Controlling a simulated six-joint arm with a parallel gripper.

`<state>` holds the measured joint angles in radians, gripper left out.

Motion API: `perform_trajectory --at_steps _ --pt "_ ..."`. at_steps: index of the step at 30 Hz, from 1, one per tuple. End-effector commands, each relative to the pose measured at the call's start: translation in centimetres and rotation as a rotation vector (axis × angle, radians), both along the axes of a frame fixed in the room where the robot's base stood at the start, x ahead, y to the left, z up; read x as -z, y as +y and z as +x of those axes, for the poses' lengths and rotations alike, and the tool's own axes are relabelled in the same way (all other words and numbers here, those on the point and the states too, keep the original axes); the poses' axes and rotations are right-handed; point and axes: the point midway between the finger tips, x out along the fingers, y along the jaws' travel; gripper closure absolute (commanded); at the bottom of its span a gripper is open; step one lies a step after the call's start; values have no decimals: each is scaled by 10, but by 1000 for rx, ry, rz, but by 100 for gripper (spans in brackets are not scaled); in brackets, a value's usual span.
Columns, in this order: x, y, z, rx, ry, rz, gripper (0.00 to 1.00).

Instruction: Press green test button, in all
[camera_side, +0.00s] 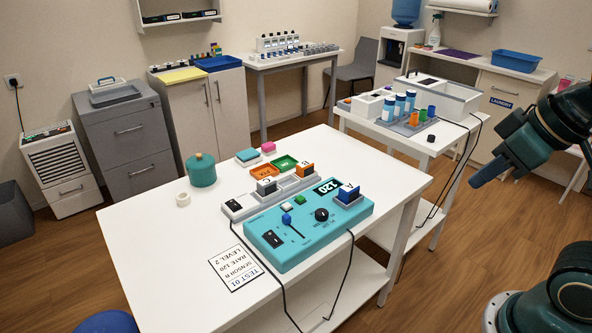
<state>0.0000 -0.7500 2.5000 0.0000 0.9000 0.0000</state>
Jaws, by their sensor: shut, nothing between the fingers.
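The teal test box (300,250) lies on the white table. The box also has a black knob (321,214), a blue slider knob (286,219) and a black switch (273,239). A blue block marked A (348,193) sits at its right end. A card headed TEST 01 (236,268) lies in front; it lists a rate of 120 and level 2. My gripper (480,181) is shut and empty, right of the table and well away from the button.
A grey rail (240,209) behind the box holds a dark block and an orange block (305,170). Orange and green trays, a teal pot (201,170) and a tape roll (183,199) stand behind. Black cables hang off the table front. A side table (440,135) holds bottles.

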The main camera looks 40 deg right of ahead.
Motion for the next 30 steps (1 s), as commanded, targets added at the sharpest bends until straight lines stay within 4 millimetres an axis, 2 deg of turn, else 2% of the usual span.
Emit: perform_trajectory --at_steps 22,30 --pt "0 0 1 1 0 0 100" --pt "-3 1 18 22 -10 14 100"
